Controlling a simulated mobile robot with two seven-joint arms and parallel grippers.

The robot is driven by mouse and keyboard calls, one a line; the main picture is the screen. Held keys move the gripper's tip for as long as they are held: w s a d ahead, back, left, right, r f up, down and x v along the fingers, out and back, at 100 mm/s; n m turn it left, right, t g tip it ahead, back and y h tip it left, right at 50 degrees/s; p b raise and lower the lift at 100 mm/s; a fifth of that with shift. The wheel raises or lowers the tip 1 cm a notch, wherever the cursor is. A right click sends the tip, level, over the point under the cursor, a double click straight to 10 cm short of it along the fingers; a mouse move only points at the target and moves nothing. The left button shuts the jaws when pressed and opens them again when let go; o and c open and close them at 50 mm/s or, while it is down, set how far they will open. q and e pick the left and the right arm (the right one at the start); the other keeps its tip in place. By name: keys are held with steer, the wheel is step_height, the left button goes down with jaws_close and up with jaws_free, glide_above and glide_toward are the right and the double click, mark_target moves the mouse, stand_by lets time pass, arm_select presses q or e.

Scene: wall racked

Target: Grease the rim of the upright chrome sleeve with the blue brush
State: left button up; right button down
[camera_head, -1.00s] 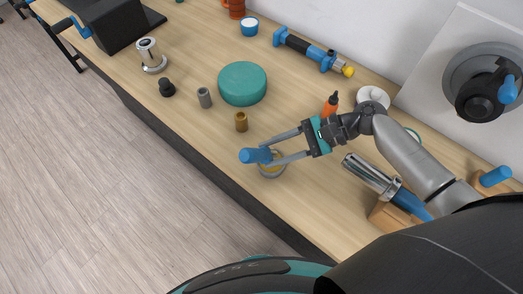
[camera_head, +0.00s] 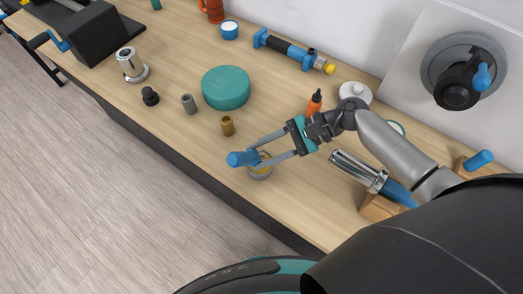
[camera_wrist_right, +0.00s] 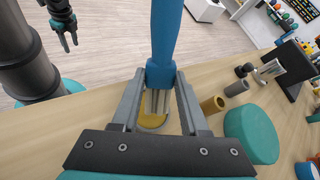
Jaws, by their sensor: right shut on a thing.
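The chrome sleeve (camera_head: 128,62) stands upright on a round flange at the far left of the bench. It also shows small at the right in the wrist view (camera_wrist_right: 268,69). My right gripper (camera_head: 259,157) is shut on the blue brush (camera_head: 241,159), well to the right of the sleeve. In the wrist view the brush (camera_wrist_right: 164,45) has its handle up and its pale bristles down, at or over a round tin of yellow grease (camera_wrist_right: 152,120). Whether the bristles touch the grease is unclear. My left gripper (camera_wrist_right: 68,40) is over the floor, fingers apart and empty.
Between tin and sleeve stand a brass bushing (camera_head: 227,126), a grey cylinder (camera_head: 189,104), a black knob (camera_head: 150,96) and a large teal disc (camera_head: 226,88). An orange bottle (camera_head: 314,103) is behind my right gripper. A chrome-and-blue tool (camera_head: 358,171) rests on a wooden block.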

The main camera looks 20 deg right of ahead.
mark_target(249, 158)
steer(key=shift+f, duration=0.45)
stand_by(0.3)
steer(key=shift+s+f, duration=0.15)
steer(key=shift+f, duration=0.05)
stand_by(1.3)
steer(key=shift+r, duration=0.1)
step_height(249, 158, up, 7)
steer(key=p, duration=0.8)
steer(key=shift+r, duration=0.15)
stand_by(0.6)
